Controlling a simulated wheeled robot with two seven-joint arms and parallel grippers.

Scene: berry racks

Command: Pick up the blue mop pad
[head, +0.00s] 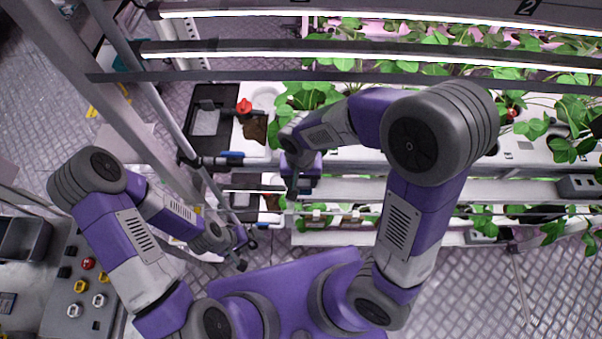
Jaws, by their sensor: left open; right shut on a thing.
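I cannot make out a blue mop pad for certain. A small blue piece (231,154) shows at the near edge of the rack's left end, too small to identify. My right gripper (292,188) is in front of the rack's left part, pointing down. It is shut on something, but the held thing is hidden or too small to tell. My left gripper (243,252) is lower and further left, beside the rack's left end, open and apart from the rack.
Berry racks with green plants (572,112) fill the back and right. A red knob (243,106) stands by a black tray (208,97). Metal posts (150,92) rise close to my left arm. A grey panel with coloured buttons (88,263) is at lower left. Floor is free at lower right.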

